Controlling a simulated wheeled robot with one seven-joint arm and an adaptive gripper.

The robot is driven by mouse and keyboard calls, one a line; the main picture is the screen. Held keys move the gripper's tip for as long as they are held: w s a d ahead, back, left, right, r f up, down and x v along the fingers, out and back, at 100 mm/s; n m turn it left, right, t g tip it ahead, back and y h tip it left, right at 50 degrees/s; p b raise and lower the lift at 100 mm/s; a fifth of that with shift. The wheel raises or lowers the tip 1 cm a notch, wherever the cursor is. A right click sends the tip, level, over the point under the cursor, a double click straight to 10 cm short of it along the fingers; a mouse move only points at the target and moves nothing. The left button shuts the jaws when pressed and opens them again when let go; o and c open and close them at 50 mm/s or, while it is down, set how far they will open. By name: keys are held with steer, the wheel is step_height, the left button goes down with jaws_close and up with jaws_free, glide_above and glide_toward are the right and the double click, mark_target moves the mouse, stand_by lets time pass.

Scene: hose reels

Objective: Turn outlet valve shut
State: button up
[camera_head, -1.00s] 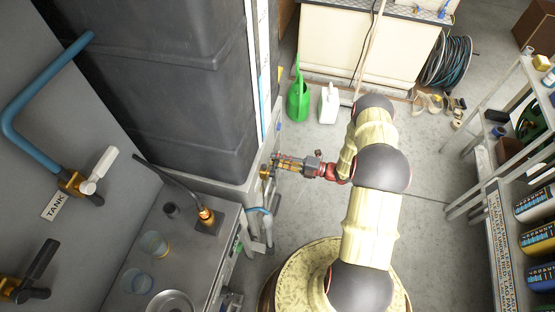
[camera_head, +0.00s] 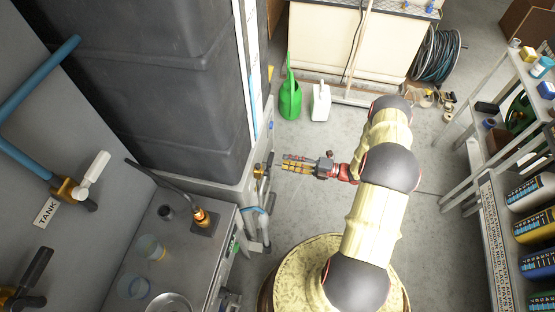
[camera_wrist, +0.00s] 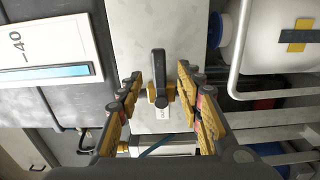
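A valve with a dark lever and brass body (camera_wrist: 160,92) is straight ahead in the wrist view.
A valve with a white handle (camera_head: 95,172) above a TANK label and a black-handled valve (camera_head: 35,270) are on the left panel. The dark tank (camera_head: 170,90) stands beside my gripper. A green watering can (camera_head: 290,98) and white jug (camera_head: 321,103) stand on the floor behind.

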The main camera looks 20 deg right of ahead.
steer(key=shift+v, duration=2.1)
steer(key=s+a+f+n+g, duration=0.3)
steer(key=s+a+n+g, duration=0.1)
steer(key=s+n, duration=0.35)
steer(key=s+a+r+n+g+h, duration=0.1)
steer(key=s+r+n+g, duration=0.5)
steer(key=n, duration=0.6)
steer(key=s+r+n+g+h, duration=0.25)
steer(key=r+n+h, duration=0.85)
steer(key=r+n, duration=0.95)
steer(key=s+a+r+n+t+h, duration=0.1)
steer(key=s+a+r+t, duration=0.1)
steer(key=r, duration=0.9)
steer(key=s+a+r+n+t+h, duration=0.1)
steer(key=a+r+t, duration=0.4)
steer(key=r, duration=0.6)
steer(key=shift+s+a+r+n+h, duration=0.35)
steer(key=shift+s+a+n, duration=0.35)
steer(key=shift+s+a, duration=0.25)
